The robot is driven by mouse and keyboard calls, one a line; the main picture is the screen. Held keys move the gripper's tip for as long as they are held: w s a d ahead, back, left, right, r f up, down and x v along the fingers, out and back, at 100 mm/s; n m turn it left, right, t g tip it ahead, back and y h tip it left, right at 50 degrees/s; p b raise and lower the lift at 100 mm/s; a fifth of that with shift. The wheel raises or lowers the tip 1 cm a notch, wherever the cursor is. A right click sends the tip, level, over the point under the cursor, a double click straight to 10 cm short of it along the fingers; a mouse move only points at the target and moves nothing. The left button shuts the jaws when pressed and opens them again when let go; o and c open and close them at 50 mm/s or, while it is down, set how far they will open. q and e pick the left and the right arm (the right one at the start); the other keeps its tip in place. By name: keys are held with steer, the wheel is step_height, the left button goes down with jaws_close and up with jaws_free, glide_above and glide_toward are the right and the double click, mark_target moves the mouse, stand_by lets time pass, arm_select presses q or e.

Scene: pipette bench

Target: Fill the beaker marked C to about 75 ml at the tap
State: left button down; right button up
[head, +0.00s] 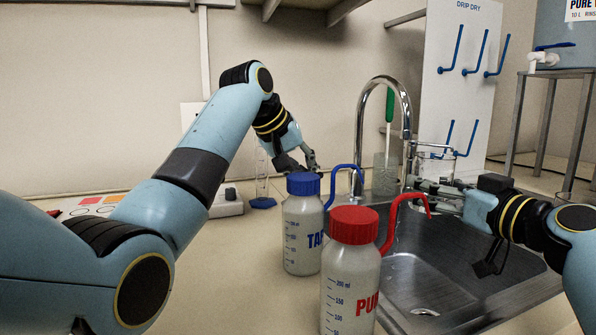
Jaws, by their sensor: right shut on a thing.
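The tap (386,83) is a tall chrome gooseneck at the sink (428,286). A clear glass beaker (436,167) stands upright just right of the tap. My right gripper (428,187) is at its lower part, shut on it. No letter C is readable on this beaker, and I cannot make out a water level in it. No water stream is visible. My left gripper (303,163) is left of the tap, behind the blue-capped bottle. It seems empty, but its finger gap is unclear.
A red-capped wash bottle (351,279) and a blue-capped one (303,234) stand left of the sink. A green-handled brush (389,108) is behind the tap. A drip-dry pegboard (455,95) and a stand with a water tank (565,50) are behind right.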

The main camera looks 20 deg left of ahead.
arm_select(q)
steer(key=shift+d, duration=0.55)
steer(key=s+a+r+n+g, duration=0.1)
steer(key=s+a+r, duration=0.55)
steer(key=r, duration=0.35)
steer(key=d+r+x, duration=0.1)
steer(key=d+x, duration=0.1)
steer(key=x, duration=1)
steer(key=shift+w+d+f+y, duration=0.2)
steer(key=shift+w+y, duration=0.15)
steer(key=shift+y, duration=0.05)
